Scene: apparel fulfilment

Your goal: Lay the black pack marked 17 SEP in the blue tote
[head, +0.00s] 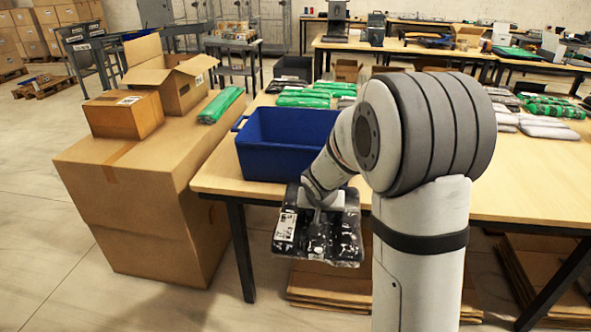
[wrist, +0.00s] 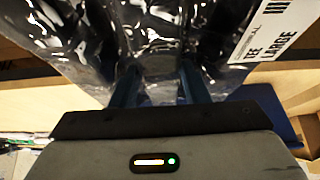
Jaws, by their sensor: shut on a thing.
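The black pack (head: 318,240) is a glossy plastic-wrapped bundle with a white label at its left side. My gripper (head: 322,200) is shut on it and holds it in the air in front of the table's front edge. In the wrist view the pack (wrist: 110,45) fills the top, and my gripper's fingers (wrist: 165,88) press into its wrap. Its label there reads TEE LARGE; a 17 SEP mark cannot be read. The blue tote (head: 262,165) stands on the table's front left corner, behind and left of the pack. Its visible inside looks empty; my arm hides its right part.
The wooden table (head: 530,185) also bears green packs (head: 303,98) behind the tote and more packs (head: 548,108) at the right. A large carton (head: 135,190) stands left of the table, with smaller boxes (head: 125,113) and a green pack on top.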

